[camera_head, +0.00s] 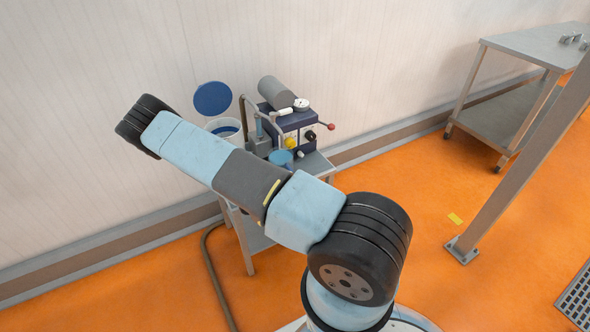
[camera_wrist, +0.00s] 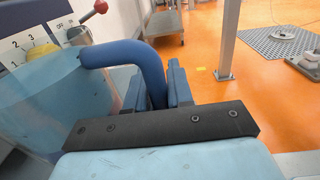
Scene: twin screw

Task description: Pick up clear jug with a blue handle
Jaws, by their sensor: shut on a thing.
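The clear jug (camera_wrist: 58,105) fills the left of the wrist view, tinted blue and see-through. Its thick blue handle (camera_wrist: 140,52) arches out to the right and bends down between the fingers of my gripper (camera_wrist: 157,88). My gripper is shut on this handle. The jug's lower part is hidden at the bottom of the wrist view. In the head view, a round blue top, likely the jug's (camera_head: 282,158), shows just behind my arm, over the small table. My arm hides the gripper there. I cannot tell whether the jug touches the table.
A machine (camera_head: 290,122) with a yellow knob and red-tipped lever stands on the small metal table (camera_head: 317,166) by the wall. A white bucket (camera_head: 224,127) and round blue lid (camera_head: 212,98) are beside it.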

